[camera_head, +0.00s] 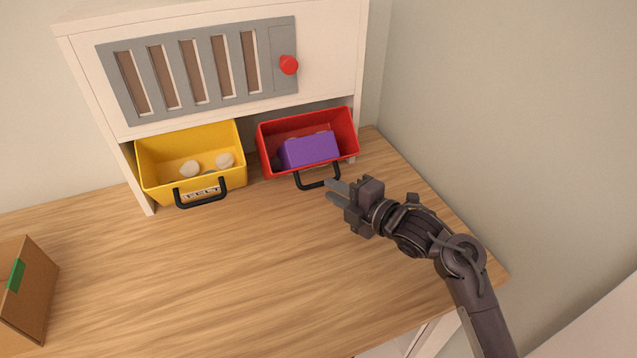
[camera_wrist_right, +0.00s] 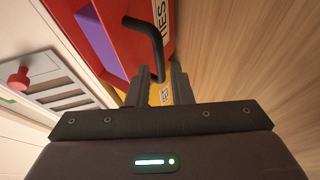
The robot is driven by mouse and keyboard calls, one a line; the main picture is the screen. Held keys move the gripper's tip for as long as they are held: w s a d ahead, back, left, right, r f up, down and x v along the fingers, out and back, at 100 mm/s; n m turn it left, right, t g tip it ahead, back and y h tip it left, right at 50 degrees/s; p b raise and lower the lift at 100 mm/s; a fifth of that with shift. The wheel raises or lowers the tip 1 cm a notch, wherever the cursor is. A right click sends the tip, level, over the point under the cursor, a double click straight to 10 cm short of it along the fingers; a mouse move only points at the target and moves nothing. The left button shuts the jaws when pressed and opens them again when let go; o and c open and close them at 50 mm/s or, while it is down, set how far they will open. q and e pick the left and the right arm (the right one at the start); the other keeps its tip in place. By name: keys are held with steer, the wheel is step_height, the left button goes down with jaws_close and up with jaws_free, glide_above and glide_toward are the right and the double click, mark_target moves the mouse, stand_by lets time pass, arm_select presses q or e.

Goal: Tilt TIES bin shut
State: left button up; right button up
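The TIES bin (camera_head: 268,132) is red and tilted open under the right side of the white cabinet, with a purple block (camera_head: 310,150) inside. Its black handle (camera_head: 318,183) sticks out at the front. The bin also shows in the right wrist view (camera_wrist_right: 112,42), with part of its TIES label (camera_wrist_right: 160,18). My right gripper (camera_head: 331,192) is just right of the handle, fingers apart. In the right wrist view, the handle (camera_wrist_right: 152,40) reaches down close to the fingertips (camera_wrist_right: 160,77); I cannot tell if they touch. My left gripper is out of view.
A yellow FELT bin (camera_head: 155,160) with pale round pieces is tilted open to the left. A grey slatted panel with a red knob (camera_head: 289,65) is above. A cardboard box (camera_head: 38,295) stands at the left. The middle wooden desktop (camera_head: 230,270) is clear; a wall is at right.

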mark_target(320, 184)
steer(key=x, duration=0.5)
steer(key=shift+p, duration=0.3)
steer(key=shift+s, duration=0.1)
jaws_close()
